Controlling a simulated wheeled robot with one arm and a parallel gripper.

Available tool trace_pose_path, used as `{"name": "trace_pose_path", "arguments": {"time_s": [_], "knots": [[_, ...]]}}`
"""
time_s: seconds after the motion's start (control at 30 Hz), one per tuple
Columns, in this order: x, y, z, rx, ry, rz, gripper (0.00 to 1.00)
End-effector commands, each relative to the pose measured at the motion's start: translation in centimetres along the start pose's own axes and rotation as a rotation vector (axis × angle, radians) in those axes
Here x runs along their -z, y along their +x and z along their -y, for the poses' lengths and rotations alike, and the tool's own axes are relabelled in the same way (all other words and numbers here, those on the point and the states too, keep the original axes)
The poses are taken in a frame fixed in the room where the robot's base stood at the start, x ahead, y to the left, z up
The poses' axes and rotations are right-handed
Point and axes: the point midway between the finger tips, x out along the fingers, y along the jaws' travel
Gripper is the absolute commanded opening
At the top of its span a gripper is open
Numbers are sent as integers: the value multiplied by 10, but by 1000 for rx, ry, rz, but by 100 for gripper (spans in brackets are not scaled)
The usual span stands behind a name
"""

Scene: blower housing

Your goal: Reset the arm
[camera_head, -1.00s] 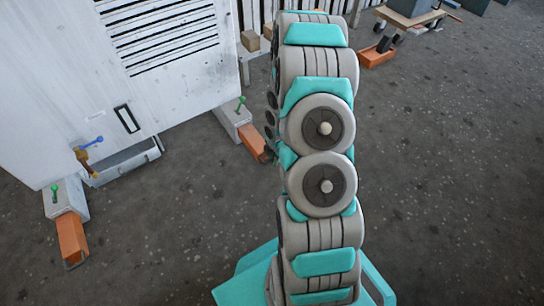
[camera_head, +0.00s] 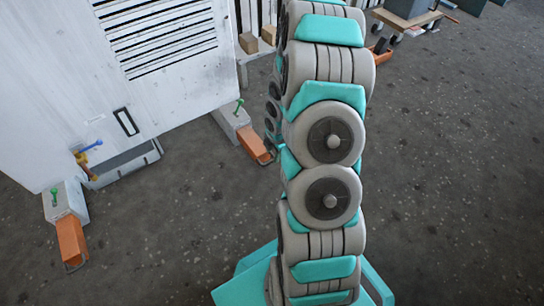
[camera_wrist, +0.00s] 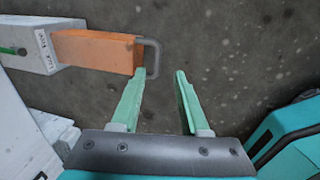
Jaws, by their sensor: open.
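My gripper (camera_wrist: 163,73) shows in the wrist view with its two teal fingers apart and nothing between them. The left fingertip appears close to the metal loop on the end of an orange block (camera_wrist: 95,52); I cannot tell whether they touch. In the head view my arm stands upright in the middle of the picture, and my gripper is hidden there.
A white louvred housing (camera_head: 60,90) stands at left. Grey blocks with orange ends (camera_head: 72,238) lie by its base, with a grey tray (camera_head: 125,163) between them. A cart (camera_head: 408,18) stands at the back right. The floor at right is clear.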

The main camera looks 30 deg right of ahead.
Motion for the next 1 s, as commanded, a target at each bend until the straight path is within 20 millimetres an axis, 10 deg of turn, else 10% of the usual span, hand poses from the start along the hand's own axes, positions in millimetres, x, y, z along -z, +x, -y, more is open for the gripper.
{"name": "trace_pose_path", "arguments": {"time_s": [0.77, 1.0], "knots": [[1, -24, 1, 4, 3, -1, 45], [10, -74, -2, 36, 132, 36, 45]]}}
